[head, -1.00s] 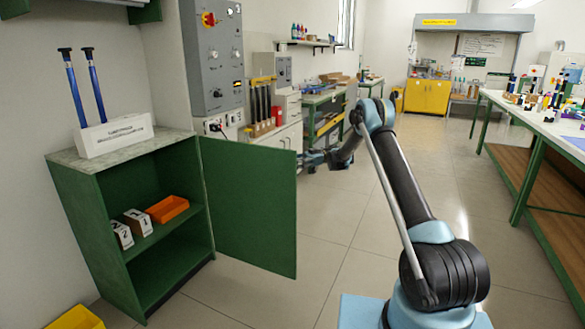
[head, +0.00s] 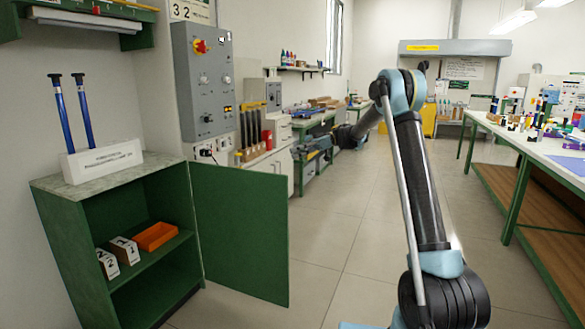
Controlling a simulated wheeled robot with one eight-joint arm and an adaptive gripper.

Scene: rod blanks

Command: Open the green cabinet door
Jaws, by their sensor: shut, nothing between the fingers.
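The green cabinet (head: 50,215) stands against the wall at the left. Its green door (head: 238,235) is swung wide open on its right side, so the shelves inside show. My gripper (head: 302,152) is shut and empty, above and beyond the door's free top corner, apart from it in the picture. The gripper is small and dark there, and its fingers are hard to make out.
Inside the cabinet are an orange tray (head: 156,236) and two numbered blocks (head: 124,250). A white stand (head: 102,160) with two blue rods (head: 84,110) is on top. A long white table (head: 530,140) stands at right. The floor between is clear.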

